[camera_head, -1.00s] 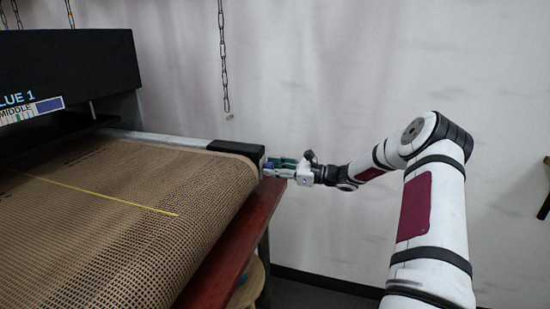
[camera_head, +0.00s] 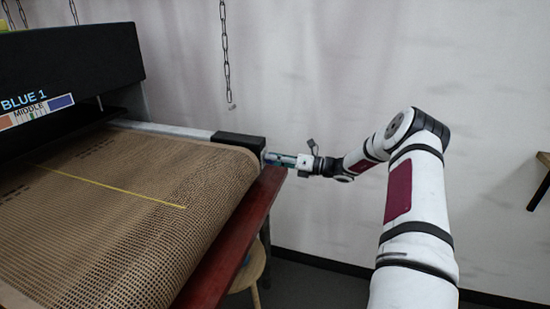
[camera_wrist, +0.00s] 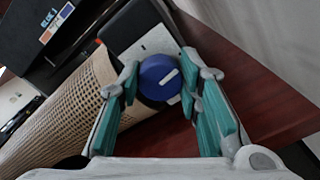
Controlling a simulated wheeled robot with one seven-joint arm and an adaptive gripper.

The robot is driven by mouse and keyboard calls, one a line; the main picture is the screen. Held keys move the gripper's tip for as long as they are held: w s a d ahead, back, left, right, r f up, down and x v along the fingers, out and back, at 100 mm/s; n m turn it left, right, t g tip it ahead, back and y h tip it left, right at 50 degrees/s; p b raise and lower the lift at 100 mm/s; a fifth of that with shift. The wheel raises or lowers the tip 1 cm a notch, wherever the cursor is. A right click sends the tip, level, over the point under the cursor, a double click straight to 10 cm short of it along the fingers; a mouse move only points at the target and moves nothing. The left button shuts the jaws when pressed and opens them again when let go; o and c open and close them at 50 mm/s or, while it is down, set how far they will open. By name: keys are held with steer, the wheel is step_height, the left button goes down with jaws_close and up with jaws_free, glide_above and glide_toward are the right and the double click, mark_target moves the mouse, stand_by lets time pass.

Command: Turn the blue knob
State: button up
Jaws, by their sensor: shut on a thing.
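The blue knob (camera_wrist: 160,78) shows in the wrist view, round with a white pointer line that slants up to the right. It sits at the end of the machine beside the brown mesh belt (camera_wrist: 62,130). My gripper (camera_wrist: 160,84) has its two teal-padded fingers on either side of the knob, shut on it. In the head view my gripper (camera_head: 278,159) is at the belt's far right corner, by a black box (camera_head: 239,142). The knob is hidden there.
A black panel (camera_head: 70,70) reading "BLUE 1" and "MIDDLE" stands over the belt at the left. A dark red ledge (camera_head: 232,245) runs along the belt's side. A chain (camera_head: 226,55) hangs at the back. A wooden stool (camera_head: 250,270) is below the ledge.

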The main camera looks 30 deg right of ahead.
steer(key=shift+m, duration=0.6)
steer(key=shift+f, duration=0.1)
steer(key=o, duration=1.1)
steer(key=shift+o, duration=0.2)
steer(key=v, duration=1.2)
